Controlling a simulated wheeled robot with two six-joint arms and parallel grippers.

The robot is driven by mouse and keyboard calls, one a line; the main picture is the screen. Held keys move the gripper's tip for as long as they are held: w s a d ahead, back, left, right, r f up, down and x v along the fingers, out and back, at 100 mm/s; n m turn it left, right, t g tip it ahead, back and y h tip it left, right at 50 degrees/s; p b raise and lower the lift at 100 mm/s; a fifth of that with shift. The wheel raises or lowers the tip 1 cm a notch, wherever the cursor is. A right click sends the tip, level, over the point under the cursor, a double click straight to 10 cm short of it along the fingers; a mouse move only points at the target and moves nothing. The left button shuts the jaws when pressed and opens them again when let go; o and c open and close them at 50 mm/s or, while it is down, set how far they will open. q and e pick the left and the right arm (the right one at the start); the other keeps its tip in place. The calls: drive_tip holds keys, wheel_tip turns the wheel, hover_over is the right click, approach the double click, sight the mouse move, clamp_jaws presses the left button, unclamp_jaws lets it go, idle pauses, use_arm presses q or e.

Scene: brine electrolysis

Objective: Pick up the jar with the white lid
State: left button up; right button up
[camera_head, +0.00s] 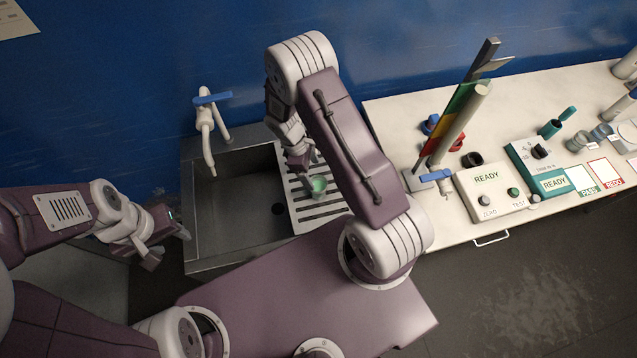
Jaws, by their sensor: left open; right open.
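I cannot make out for sure a jar with a white lid. A round pale-topped vessel (627,131) at the right edge of the bench is cut off by the frame. A small cup with green contents (319,186) stands on the slatted drainboard beside the sink. My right gripper (303,163) points down over the drainboard, close to the green cup on its upper left. It is open, and my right arm partly hides it. My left gripper (168,243) is open and empty, left of the sink and low in front of it.
A sink basin (228,222) with a blue-handled faucet (207,125) lies left of the drainboard (300,209). On the bench (400,112) stand a READY box (487,193), a teal meter (541,160), a tall coloured post (455,125) and small glass vessels (599,133).

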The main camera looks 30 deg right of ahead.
sight(318, 187)
drive_tip(key=s+f, duration=0.1)
drive_tip(key=s+f+p, duration=0.1)
drive_tip(key=shift+f, duration=0.35)
drive_tip(key=shift+w+d+f, duration=0.15)
drive_tip(key=shift+w+f, duration=0.05)
drive_tip(key=shift+f, duration=0.2)
drive_tip(key=p+x, duration=0.2)
drive_tip(key=x, duration=0.2)
drive_tip(key=shift+s+f, duration=0.15)
drive_tip(key=shift+f, duration=0.3)
drive_tip(key=c, duration=1.1)
use_arm(q)
drive_tip(key=r, duration=0.2)
drive_tip(key=s+r, duration=0.1)
drive_tip(key=shift+a+r, duration=0.3)
drive_tip(key=shift+r, duration=0.05)
use_arm(e)
clamp_jaws()
